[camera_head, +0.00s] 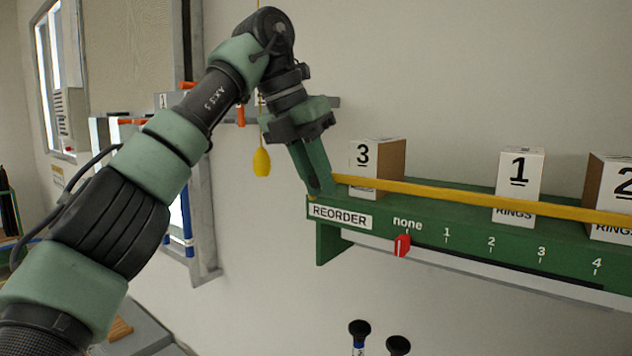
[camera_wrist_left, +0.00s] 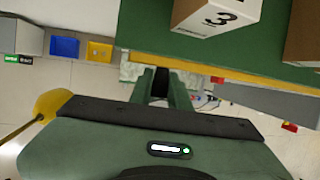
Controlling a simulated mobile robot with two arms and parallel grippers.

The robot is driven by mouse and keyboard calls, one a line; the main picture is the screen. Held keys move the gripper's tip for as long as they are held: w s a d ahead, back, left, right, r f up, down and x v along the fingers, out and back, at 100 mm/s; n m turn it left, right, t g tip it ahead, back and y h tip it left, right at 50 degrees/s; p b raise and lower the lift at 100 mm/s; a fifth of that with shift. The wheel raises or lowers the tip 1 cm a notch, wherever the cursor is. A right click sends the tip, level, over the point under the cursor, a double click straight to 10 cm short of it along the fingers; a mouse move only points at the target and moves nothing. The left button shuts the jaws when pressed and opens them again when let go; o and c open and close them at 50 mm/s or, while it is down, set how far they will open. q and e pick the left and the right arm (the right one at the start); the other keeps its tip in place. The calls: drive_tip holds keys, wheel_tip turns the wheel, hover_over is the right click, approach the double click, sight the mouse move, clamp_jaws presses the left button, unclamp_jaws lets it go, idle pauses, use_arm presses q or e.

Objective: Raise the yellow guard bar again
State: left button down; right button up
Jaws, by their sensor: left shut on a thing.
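The yellow guard bar (camera_head: 450,193) runs along the front of the green shelf (camera_head: 330,240), low across the fronts of the boxes. It also shows in the left wrist view (camera_wrist_left: 240,77). My left gripper (camera_head: 318,188) is at the bar's left end, pointing down, with its fingers shut on the bar. In the left wrist view the fingers (camera_wrist_left: 161,92) reach to the bar beside the shelf edge; the grip itself is partly hidden. My right gripper is in neither view.
Boxes numbered 3 (camera_head: 366,168), 1 (camera_head: 520,172) and 2 (camera_head: 612,183) stand on the shelf. A red slider (camera_head: 402,245) sits under "none" on the REORDER scale. A yellow pull (camera_head: 261,162) hangs on a cord left of my gripper. Two black knobs (camera_head: 360,328) (camera_head: 398,345) show below.

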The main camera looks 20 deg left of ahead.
use_arm(q)
drive_tip(key=shift+w, duration=0.1)
idle(0.6)
drive_tip(key=c, duration=1.6)
unclamp_jaws()
drive_tip(key=shift+w, duration=0.1)
drive_tip(key=shift+d, duration=0.1)
